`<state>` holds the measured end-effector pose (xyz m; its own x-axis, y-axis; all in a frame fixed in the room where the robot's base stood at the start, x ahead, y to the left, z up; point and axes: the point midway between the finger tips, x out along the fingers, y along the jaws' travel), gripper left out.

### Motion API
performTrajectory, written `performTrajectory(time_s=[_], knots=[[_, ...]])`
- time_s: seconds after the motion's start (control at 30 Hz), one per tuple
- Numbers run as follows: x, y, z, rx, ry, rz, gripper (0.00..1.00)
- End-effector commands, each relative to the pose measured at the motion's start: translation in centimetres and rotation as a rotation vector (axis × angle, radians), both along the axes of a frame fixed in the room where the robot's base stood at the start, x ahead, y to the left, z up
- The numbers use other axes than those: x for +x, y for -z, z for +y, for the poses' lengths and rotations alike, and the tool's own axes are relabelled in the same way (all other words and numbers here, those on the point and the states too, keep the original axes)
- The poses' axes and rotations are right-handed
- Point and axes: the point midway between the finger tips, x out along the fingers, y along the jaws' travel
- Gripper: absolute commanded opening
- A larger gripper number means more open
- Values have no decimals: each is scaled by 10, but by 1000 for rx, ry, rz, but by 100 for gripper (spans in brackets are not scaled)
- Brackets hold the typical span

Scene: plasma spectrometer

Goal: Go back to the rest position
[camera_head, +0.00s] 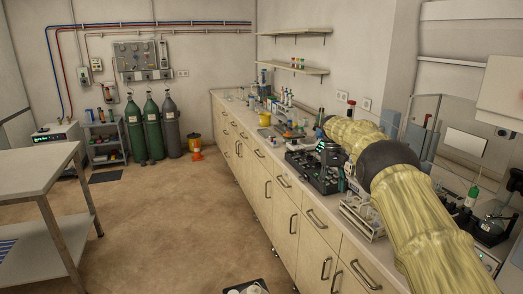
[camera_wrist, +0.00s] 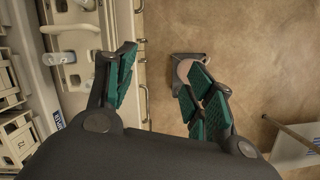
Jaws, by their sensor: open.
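My arm, in a yellowish sleeve, reaches from the lower right over the long counter (camera_head: 345,238) in the head view. My gripper (camera_head: 323,158) is small there, beside dark equipment (camera_head: 308,172) on the counter, and its outline is hard to separate from it. In the wrist view my gripper (camera_wrist: 160,85) shows two teal-padded fingers spread apart with nothing between them. Beneath the gap are cream cabinet fronts (camera_wrist: 142,45) and brown floor (camera_wrist: 235,60). I cannot tell the gripper's height above the counter.
A tube rack (camera_head: 362,216) stands on the counter near my arm. Bottles and glassware line the counter farther back. Gas cylinders (camera_head: 152,127) stand at the far wall. A grey table (camera_head: 35,168) is at left. The middle floor (camera_head: 180,220) is clear.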

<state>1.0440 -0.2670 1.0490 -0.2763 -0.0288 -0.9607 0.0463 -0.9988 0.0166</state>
Motion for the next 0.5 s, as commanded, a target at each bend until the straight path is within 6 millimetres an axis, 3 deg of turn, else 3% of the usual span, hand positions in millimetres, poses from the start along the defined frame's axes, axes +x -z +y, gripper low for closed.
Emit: performTrajectory(time_s=[0.2, 0.3, 0.5], knots=[[-6, 40, -4, 5, 12, -7, 54], [-39, 119, -5, 11, 20, 117, 54], [-44, 188, -4, 11, 23, 110, 54]])
